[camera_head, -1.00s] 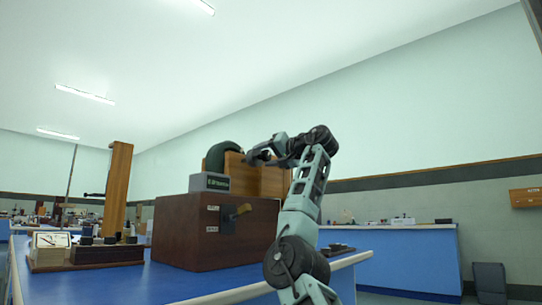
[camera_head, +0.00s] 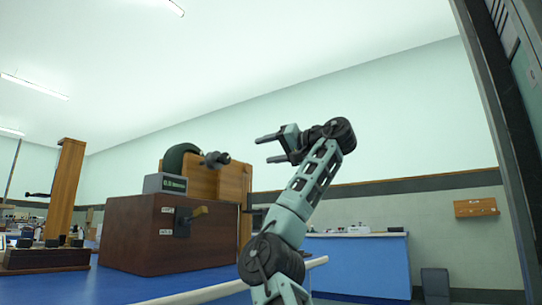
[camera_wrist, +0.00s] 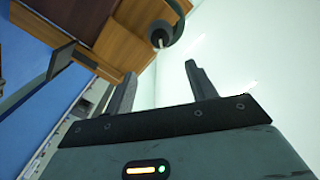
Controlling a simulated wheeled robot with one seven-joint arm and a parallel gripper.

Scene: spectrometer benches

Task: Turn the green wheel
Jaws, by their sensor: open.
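The green wheel (camera_head: 178,157) shows as a dark green curved rim above the brown instrument box, partly hidden behind an upright wooden panel (camera_head: 204,180). A dark grey knob (camera_head: 215,159) sticks out on the near side of that panel. In the wrist view, the dark knob (camera_wrist: 160,36) and part of the green rim (camera_wrist: 180,12) are at the top, beyond the fingertips. My gripper (camera_head: 264,150) is open and empty, in the air to the right of the knob and apart from it. Its two fingers (camera_wrist: 160,74) are spread in the wrist view.
A wooden post (camera_head: 66,190) stands at left. A dark cabinet (camera_head: 500,120) edges the right.

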